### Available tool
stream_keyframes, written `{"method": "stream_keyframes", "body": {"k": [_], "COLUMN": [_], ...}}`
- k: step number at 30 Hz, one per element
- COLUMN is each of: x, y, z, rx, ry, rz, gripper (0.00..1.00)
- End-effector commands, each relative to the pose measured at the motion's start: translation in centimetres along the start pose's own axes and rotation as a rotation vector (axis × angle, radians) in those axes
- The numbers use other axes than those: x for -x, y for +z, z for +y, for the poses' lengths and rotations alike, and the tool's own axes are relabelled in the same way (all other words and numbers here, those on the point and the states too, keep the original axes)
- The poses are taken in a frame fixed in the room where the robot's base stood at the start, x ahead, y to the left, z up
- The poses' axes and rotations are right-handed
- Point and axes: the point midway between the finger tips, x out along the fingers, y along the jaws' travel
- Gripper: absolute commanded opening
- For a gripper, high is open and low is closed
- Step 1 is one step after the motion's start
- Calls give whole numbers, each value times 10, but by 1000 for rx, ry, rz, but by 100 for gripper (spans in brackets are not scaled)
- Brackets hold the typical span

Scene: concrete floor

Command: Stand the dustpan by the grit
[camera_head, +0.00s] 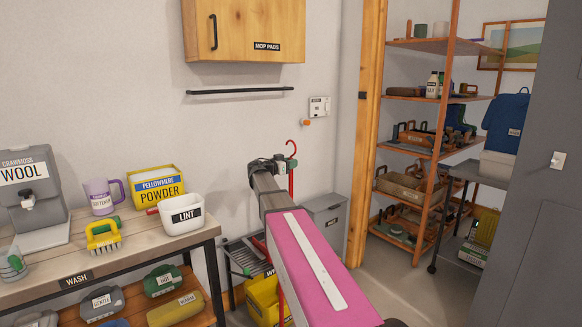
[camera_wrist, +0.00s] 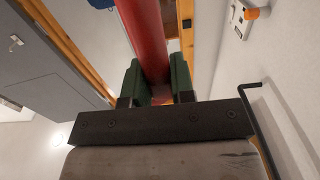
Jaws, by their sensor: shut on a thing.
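My gripper (camera_head: 286,163) is in the middle of the head view, shut on a red pole (camera_head: 291,180) with a hooked top. In the wrist view the green finger pads of my gripper (camera_wrist: 158,82) press on both sides of this red pole (camera_wrist: 149,40). The pole stands close to upright in the head view. It looks like the dustpan's long handle, but my arm hides most of its lower part, and I cannot make out the pan. No label reading grit is legible. A grey lidded bin (camera_head: 326,217) stands behind my arm, its small label unreadable.
A wash bench (camera_head: 130,248) with several containers stands left. A yellow bucket (camera_head: 262,300) and a grey step-like frame (camera_head: 243,258) are low beside my arm. A wooden shelf rack (camera_head: 425,152) and a dark cart (camera_head: 462,172) stand right. Bare floor (camera_head: 420,285) shows between.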

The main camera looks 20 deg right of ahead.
Motion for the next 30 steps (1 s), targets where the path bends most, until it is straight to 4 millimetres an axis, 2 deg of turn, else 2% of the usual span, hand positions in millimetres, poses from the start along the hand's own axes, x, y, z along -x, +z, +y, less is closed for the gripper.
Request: {"method": "stream_keyframes", "body": {"k": [4, 17, 18, 19, 20, 30], "x": [0, 0, 0, 0, 0, 0], "y": [8, 12, 12, 12, 12, 9], "z": [1, 1, 1, 1, 1, 1], "rx": [2, 0, 1, 1, 0, 0], "ry": [0, 0, 0, 0, 0, 0], "rz": [1, 1, 0, 0, 0, 0], "gripper": [0, 0, 36, 46, 49, 49]}}
